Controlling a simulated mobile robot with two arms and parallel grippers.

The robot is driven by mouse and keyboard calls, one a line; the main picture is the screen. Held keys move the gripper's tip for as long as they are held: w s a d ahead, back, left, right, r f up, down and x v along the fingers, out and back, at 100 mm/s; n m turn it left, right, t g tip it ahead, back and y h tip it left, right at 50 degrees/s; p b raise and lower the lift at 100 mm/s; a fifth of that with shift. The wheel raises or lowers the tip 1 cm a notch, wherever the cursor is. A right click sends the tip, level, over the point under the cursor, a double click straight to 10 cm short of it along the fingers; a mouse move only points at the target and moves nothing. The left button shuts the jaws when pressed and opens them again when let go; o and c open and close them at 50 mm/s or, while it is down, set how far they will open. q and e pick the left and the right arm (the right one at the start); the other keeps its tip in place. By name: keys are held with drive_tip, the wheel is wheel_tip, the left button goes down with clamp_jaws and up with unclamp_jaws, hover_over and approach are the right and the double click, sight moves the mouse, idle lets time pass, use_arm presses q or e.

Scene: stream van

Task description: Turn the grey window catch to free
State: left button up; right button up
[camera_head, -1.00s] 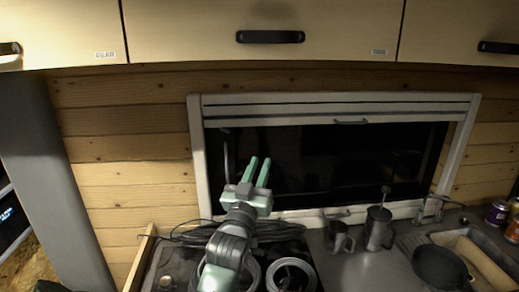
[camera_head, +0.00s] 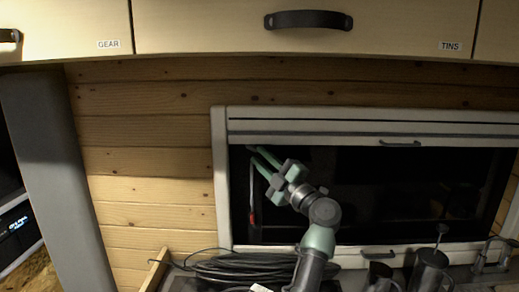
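The window (camera_head: 219,180) has a pale frame and dark glass. A thin grey upright lever (camera_head: 252,190) with a red lower end stands at the left side of the glass; it looks like the catch, though its upper end is hard to make out. My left gripper (camera_head: 256,151) is in front of the window's upper left part. Its two green fingers point up and left, with a gap between them and nothing seen held. The fingertips are close to the lever's upper end; I cannot tell whether they touch it. My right gripper is not in view.
A blind with a dark handle (camera_head: 400,143) covers the window's top. Cupboards labelled GEAR and TINS (camera_head: 390,30) overhang above. Below are a coiled black cable (camera_head: 225,268), a metal mug (camera_head: 428,268) and a tap (camera_head: 490,255). Bare wooden wall (camera_head: 150,180) lies to the left.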

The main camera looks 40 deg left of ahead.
sight(252, 149)
use_arm(q)
drive_tip(key=x, duration=0.3)
drive_tip(key=shift+w+a+f+p, duration=0.1)
drive_tip(key=shift+w+a+p, duration=0.1)
drive_tip(key=shift+p, duration=0.2)
drive_tip(key=shift+d, duration=0.1)
clamp_jaws()
